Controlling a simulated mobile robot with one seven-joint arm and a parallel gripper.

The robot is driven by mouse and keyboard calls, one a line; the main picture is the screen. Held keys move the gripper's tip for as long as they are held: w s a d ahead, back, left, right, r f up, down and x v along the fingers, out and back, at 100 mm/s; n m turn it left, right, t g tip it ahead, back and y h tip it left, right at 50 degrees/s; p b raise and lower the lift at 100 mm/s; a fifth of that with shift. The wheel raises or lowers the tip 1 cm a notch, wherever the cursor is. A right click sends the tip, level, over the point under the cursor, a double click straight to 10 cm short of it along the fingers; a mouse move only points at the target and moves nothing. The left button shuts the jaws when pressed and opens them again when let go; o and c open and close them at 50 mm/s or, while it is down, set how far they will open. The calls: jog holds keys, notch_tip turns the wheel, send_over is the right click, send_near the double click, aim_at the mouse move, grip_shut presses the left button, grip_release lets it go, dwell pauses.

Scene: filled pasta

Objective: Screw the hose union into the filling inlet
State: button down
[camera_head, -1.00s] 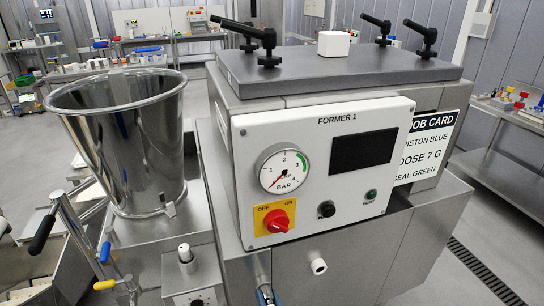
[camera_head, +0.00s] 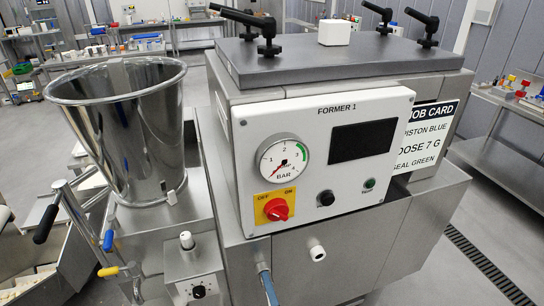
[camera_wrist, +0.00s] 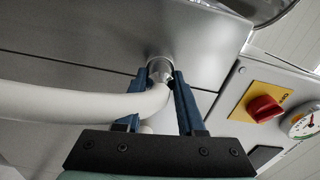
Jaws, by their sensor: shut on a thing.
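The metal hose union (camera_wrist: 160,73) is at the end of the white hose (camera_wrist: 85,103) in the wrist view. It meets the steel face of the machine, where the filling inlet would be; the inlet itself is hidden behind it, and I cannot tell how far the union is seated. My gripper (camera_wrist: 164,80) is shut on the union, with one blue finger on each side of it. The hose bends away to the left between the fingers.
The control panel (camera_head: 320,160) has a pressure gauge (camera_head: 282,163) and a red switch (camera_head: 276,209); the switch also shows at the right of the wrist view (camera_wrist: 264,108). A steel hopper (camera_head: 125,130) and handled valve rods (camera_head: 75,220) stand at the left.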

jog(key=m, duration=0.5)
jog(key=shift+m, duration=0.4)
jog(key=shift+m, duration=0.4)
jog(key=shift+c, duration=1)
grip_release()
jog(key=p+v, duration=0.4)
jog(key=v, duration=0.3)
dwell(0.4)
